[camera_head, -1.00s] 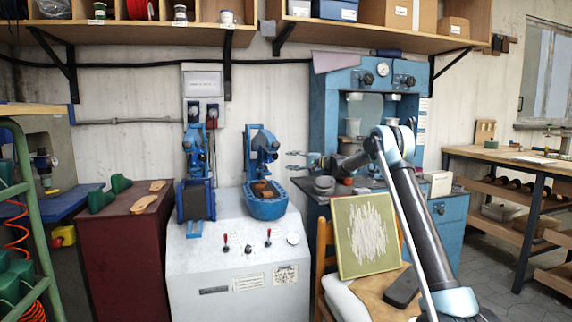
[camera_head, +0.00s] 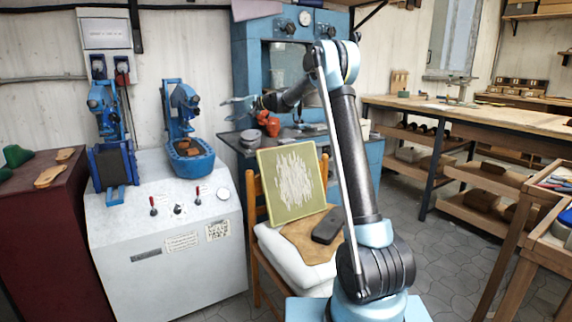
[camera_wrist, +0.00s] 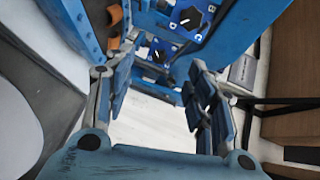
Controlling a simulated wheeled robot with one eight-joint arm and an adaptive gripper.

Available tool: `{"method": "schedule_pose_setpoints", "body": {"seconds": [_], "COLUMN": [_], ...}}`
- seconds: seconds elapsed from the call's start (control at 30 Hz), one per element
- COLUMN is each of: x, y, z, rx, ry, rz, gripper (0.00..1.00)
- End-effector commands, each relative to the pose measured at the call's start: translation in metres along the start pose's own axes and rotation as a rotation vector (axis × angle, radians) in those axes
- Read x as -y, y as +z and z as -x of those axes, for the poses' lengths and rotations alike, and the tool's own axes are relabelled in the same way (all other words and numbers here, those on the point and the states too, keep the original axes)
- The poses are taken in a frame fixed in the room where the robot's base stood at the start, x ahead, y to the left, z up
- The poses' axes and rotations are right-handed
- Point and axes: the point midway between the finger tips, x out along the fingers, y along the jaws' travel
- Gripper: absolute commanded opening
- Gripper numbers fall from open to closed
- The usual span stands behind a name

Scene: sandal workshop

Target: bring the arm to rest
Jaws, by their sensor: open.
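My gripper (camera_head: 230,108) is at the end of my raised, bent arm, pointing left, in the head view. It is level with the right blue sole press (camera_head: 183,120) and to the right of it in the picture, with a visible gap. In the wrist view my gripper (camera_wrist: 160,88) has its two fingers spread apart with nothing between them. Blue machine parts with black knobs (camera_wrist: 190,17) show beyond the fingers. My arm's forearm and lower links stand in front of the chair and the blue cabinet press and hide part of them.
A white machine console (camera_head: 165,225) with levers stands left. A chair (camera_head: 257,240) bears a green-framed board (camera_head: 292,182) and a dark block (camera_head: 328,226). A large blue press (camera_head: 243,50) stands behind my arm. A workbench (camera_head: 480,114) runs along the right; floor between is clear.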

Motion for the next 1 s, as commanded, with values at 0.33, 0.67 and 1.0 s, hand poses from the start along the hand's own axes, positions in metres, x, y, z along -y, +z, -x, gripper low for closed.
{"method": "schedule_pose_setpoints", "body": {"seconds": [0.33,0.67,1.0], "x": [-0.002,-0.022,-0.06], "y": [0.069,0.144,0.232], "z": [0.088,0.168,0.248], "rx": [-0.006,-0.007,-0.006], "ry": [0.191,0.377,0.572], "rz": [0.068,0.119,0.157], "gripper": [0.51,0.51,0.51]}}
